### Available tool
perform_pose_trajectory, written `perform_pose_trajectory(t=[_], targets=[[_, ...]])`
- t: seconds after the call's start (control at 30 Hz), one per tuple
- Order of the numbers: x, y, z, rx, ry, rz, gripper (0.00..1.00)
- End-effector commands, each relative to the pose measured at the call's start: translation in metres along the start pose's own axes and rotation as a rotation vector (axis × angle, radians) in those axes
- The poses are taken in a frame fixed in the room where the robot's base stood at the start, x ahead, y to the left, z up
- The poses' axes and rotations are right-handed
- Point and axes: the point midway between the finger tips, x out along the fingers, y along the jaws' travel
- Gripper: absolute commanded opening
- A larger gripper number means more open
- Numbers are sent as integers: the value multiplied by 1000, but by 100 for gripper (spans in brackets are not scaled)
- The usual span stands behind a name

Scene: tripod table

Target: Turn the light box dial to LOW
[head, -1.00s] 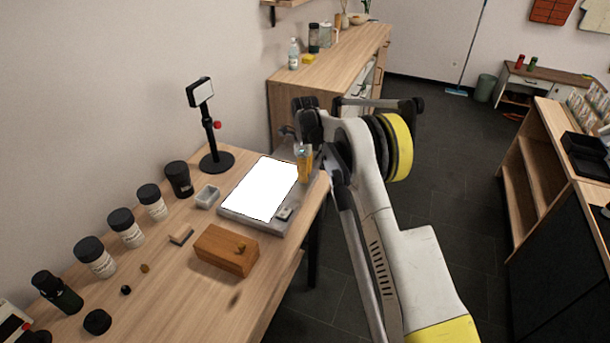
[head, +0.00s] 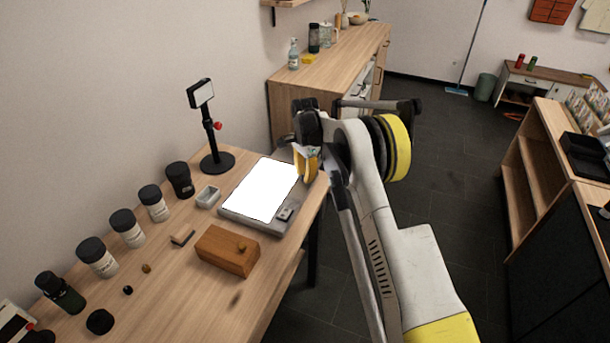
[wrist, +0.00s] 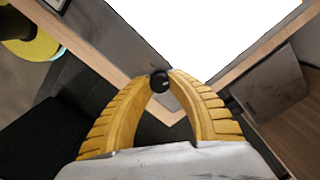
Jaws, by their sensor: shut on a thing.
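The light box (head: 248,222) lies on the wooden table with its white panel lit; the panel also fills the top of the wrist view (wrist: 225,35). The dial is a small round black knob (wrist: 159,82) beside a corner of the panel. My gripper (wrist: 161,78) has its yellow fingertips closed on the dial from both sides. In the head view my gripper (head: 304,172) is at the light box's far right corner and hides the dial. No LOW marking or dial pointer is readable.
A wooden block (head: 227,250) lies in front of the light box. A small grey dish (head: 208,196) and a black-based lamp stand (head: 217,162) are to its left. Several black-lidded jars line the table's wall side. A sideboard (head: 335,62) stands behind.

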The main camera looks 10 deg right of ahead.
Motion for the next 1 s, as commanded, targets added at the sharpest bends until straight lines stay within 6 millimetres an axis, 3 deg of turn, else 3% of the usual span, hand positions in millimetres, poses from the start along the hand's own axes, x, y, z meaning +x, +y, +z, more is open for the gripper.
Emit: perform_pose_trajectory(t=[1.0], targets=[[0, -1, 0, -963, 1, 0, 0]])
